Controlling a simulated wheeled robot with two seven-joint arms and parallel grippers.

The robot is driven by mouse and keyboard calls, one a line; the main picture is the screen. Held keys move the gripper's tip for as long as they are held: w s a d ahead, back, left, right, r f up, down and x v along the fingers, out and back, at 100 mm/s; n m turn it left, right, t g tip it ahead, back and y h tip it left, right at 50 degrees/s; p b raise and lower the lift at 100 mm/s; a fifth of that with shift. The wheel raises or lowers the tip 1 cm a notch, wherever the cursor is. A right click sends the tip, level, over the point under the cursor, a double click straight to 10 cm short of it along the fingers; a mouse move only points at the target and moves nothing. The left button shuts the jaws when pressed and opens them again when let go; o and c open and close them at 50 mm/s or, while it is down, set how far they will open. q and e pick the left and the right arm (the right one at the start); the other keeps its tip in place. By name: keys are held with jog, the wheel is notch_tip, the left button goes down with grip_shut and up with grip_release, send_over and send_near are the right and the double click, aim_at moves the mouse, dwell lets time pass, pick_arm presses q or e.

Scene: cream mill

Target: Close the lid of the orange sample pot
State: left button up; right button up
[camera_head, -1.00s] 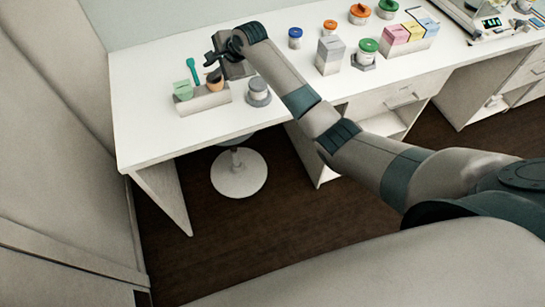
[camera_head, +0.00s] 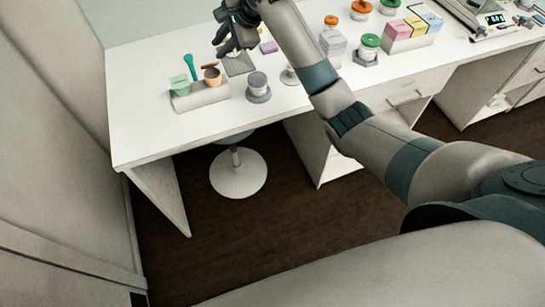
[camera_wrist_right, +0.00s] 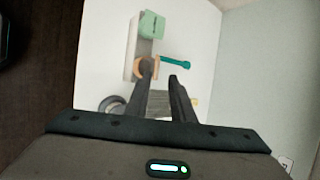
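The small orange sample pot (camera_head: 213,79) sits in the right part of a pale grey block holder (camera_head: 201,97) on the white table. A small brown piece, likely its lid, shows at the pot's top; its exact angle is unclear. The pot also shows in the right wrist view (camera_wrist_right: 139,69), partly behind a finger. My right gripper (camera_head: 226,42) is behind and above the pot, apart from it in the head view. Its two dark fingers (camera_wrist_right: 161,76) stand apart with nothing between them. My left gripper is not in view.
A green pot (camera_head: 180,85) shares the holder, with a teal spoon (camera_head: 189,66) behind it. A grey lidded jar (camera_head: 258,86) stands to the right, and a dark grey pad (camera_head: 238,66) lies behind. Coloured jars and boxes (camera_head: 405,35) stand farther right. The table's left part is clear.

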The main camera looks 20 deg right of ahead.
jog(key=b+v, duration=0.2)
jog(key=v, duration=0.6)
jog(key=s+d+f+n+h, duration=0.1)
jog(key=s+f+n, duration=0.4)
jog(key=s+f, duration=0.6)
jog(key=s+f+n+g+h, duration=0.1)
jog(key=s+f+n, duration=0.4)
jog(key=s+f, duration=0.6)
jog(key=shift+d+f, duration=0.35)
jog(key=shift+f, duration=2.5)
